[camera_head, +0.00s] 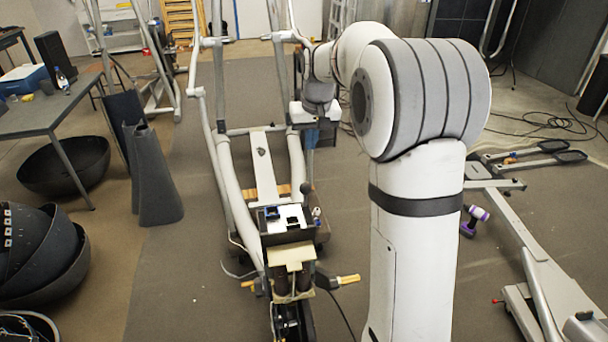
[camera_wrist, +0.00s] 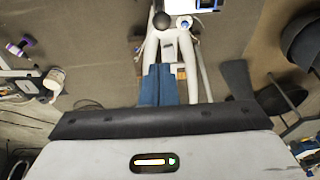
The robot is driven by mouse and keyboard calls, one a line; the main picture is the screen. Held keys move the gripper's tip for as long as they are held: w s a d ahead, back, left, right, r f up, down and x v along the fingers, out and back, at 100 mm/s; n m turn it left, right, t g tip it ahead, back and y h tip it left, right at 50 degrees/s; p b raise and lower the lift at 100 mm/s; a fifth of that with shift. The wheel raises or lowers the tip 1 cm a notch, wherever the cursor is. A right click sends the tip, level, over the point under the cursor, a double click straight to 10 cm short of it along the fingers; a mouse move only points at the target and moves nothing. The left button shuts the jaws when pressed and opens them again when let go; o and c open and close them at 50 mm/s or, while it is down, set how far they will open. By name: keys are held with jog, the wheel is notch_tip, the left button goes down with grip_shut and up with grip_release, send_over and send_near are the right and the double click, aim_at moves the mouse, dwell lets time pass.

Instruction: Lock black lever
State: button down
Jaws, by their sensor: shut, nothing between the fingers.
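The black lever, with a round black knob (camera_head: 305,188), stands at the right of the small panel on the elliptical machine (camera_head: 262,160). My gripper (camera_head: 310,142) hangs above and behind the knob in the head view. Its blue fingers (camera_wrist: 167,72) are shut together with nothing between them. The lever's shaft is mostly hidden in the wrist view.
A panel with blue and white parts (camera_head: 285,217) sits at the machine's near end. Pale tubes flank the frame. A purple-and-white tool (camera_head: 474,218) lies on the floor at right. Black bowls (camera_head: 42,250) and a table (camera_head: 40,112) stand at left.

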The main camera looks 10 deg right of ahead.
jog(key=p, duration=0.2)
send_near(307, 185)
jog(key=w+f, duration=0.1)
jog(key=f, duration=0.2)
jog(key=w+f, duration=0.1)
jog(key=f, duration=0.1)
jog(key=shift+w+a+f, duration=0.1)
jog(key=shift+w, duration=0.25)
jog(key=shift+f, duration=0.6)
notch_tip(307, 185, down, 3)
jog(key=b, duration=0.2)
jog(key=shift+s+b, duration=0.15)
jog(key=shift+b, duration=0.15)
